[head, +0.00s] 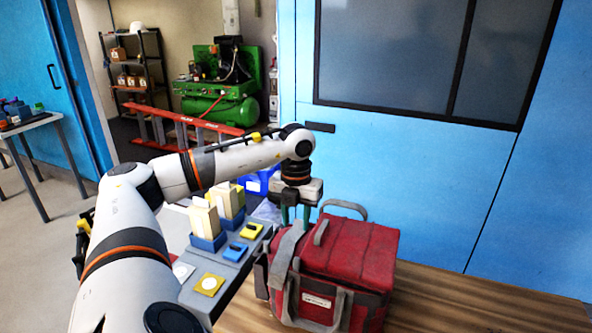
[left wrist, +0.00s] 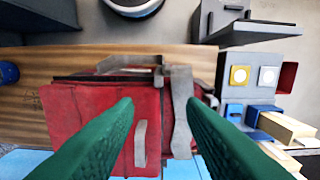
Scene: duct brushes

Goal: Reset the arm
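My left arm reaches in from the left, and its gripper (head: 296,212) points down just above the back left part of a red bag. In the left wrist view its two green fingers (left wrist: 158,102) are spread apart with nothing held between them. The red bag (head: 350,252) has grey straps and handles and stands closed on the wooden table; it also shows below the fingers in the left wrist view (left wrist: 85,115). I cannot tell whether the fingertips touch a strap. My right gripper is not in view.
Left of the bag, a grey rack (head: 228,268) holds blue holders with pale blocks (head: 205,220), and blue and yellow pieces (head: 236,251). The wooden table (head: 470,305) is clear on the right. A blue wall (head: 440,170) stands behind. A green compressor (head: 222,100) is farther back.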

